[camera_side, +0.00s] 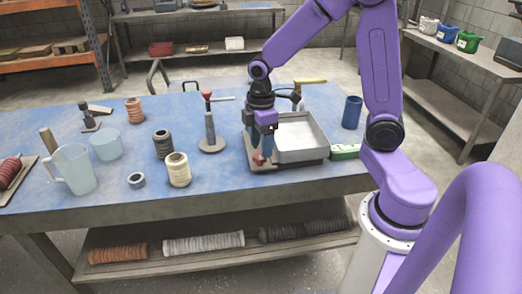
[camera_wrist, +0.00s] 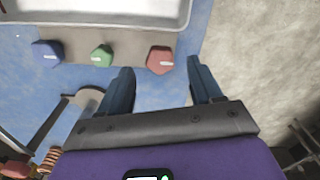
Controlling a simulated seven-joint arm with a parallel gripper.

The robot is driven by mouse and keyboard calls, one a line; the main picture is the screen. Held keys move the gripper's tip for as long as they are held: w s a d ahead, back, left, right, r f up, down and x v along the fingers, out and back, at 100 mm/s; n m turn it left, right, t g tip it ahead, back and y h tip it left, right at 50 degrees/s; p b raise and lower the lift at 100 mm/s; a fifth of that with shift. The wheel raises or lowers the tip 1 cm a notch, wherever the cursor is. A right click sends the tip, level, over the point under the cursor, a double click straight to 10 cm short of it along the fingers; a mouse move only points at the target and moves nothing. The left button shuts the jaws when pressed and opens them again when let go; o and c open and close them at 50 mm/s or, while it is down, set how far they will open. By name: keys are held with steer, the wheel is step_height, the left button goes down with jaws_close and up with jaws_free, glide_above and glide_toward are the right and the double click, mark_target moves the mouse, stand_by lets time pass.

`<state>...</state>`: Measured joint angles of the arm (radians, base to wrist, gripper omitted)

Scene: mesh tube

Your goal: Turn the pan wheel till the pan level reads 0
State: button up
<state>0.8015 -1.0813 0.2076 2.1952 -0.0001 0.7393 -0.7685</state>
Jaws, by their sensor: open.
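My gripper (camera_wrist: 160,66) is open, with its two dark blue fingers apart. In the wrist view a red knob (camera_wrist: 160,60) lies between the fingertips, with a gap on each side. A green knob (camera_wrist: 102,55) and a blue knob (camera_wrist: 46,53) stand in the same row on a grey plate (camera_wrist: 77,38) beside a metal tray (camera_wrist: 110,10). In the side view my gripper (camera_side: 262,140) points down at the tray's left side, and the red knob (camera_side: 259,159) shows just below it. I cannot tell which knob is the pan wheel. No readable pan level shows.
The pale metal tray (camera_side: 300,155) stands right of my gripper. A green and white item (camera_side: 345,151) and a blue cup (camera_side: 352,112) are further right. A red-topped stand (camera_side: 210,130) and spools (camera_side: 178,170) are left. The table's front edge is close.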

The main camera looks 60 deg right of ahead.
mark_target(260, 160)
steer(key=shift+f, duration=1.7)
steer(key=shift+c, duration=0.4)
steer(key=c, duration=1)
steer(key=shift+m, duration=0.4)
steer(key=m, duration=0.5)
steer(key=shift+a+m, duration=0.1)
steer(key=shift+m, duration=0.2)
steer(key=m, duration=0.5)
steer(key=shift+s, duration=0.1)
steer(key=shift+m, duration=0.3)
